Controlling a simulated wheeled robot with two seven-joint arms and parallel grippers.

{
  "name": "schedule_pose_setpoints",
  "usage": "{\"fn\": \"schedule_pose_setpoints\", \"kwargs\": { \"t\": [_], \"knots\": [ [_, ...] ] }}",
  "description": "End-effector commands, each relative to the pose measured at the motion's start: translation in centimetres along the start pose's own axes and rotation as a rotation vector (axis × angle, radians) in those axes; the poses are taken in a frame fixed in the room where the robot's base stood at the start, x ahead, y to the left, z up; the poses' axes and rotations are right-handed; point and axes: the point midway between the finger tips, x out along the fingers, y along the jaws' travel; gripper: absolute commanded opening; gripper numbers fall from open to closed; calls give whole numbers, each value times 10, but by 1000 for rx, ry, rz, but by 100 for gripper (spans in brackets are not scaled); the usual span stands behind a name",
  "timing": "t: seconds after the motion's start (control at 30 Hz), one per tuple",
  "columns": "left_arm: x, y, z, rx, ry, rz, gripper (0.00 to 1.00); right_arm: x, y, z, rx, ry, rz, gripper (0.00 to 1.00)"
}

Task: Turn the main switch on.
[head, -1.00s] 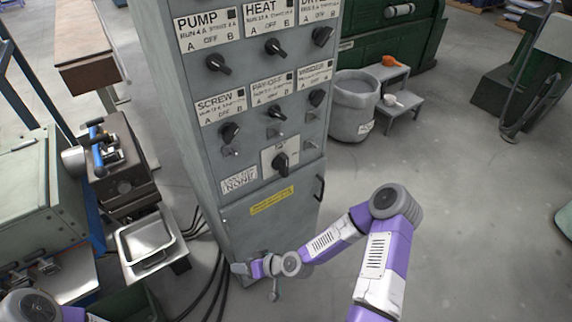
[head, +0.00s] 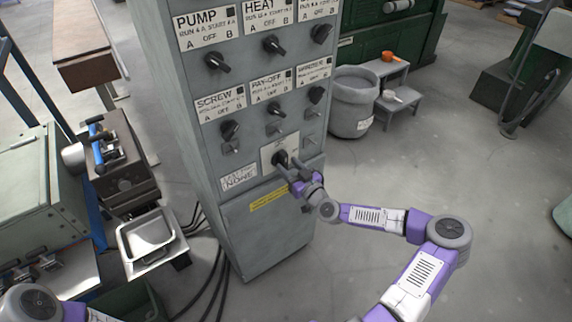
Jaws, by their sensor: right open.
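The main switch (head: 280,157) is a black rotary knob on a pale square plate (head: 268,154), low on the front of the grey control cabinet (head: 215,215). My right gripper (head: 288,167) is open at the knob, with its fingers close around or beside it. I cannot tell whether they touch it. The gripper hides part of the knob and the plate's lower right. The knob's exact angle is hard to read. My left arm shows at the bottom left corner, but its gripper is out of view.
Several other knobs labelled PUMP, HEAT, SCREW and PAY-OFF sit above, such as the screw knob (head: 230,129). A yellow label (head: 270,198) lies below the switch. A grey bin (head: 354,101) and step stool (head: 400,100) stand right of the cabinet. Floor at right is clear.

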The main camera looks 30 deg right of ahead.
Motion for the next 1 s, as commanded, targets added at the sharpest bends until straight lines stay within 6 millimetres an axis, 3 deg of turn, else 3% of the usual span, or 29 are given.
{"fn": "schedule_pose_setpoints", "kwargs": {
  "t": [0.2, 0.5, 0.8, 1.0],
  "knots": [
    [2, -1, 0, 0, 0, 0, 0, 21, 0, 0, 0, 0, 0, 49],
    [2, -1, 0, 0, 0, 0, 0, 22, 0, 0, 1, -1, -1, 47],
    [2, -1, 0, 0, 0, 0, 0, 22, 0, 0, 2, -2, -1, 1],
    [3, -1, 0, 0, 0, 0, 0, 22, 0, 1, 10, -2, -1, 0]
  ]
}}
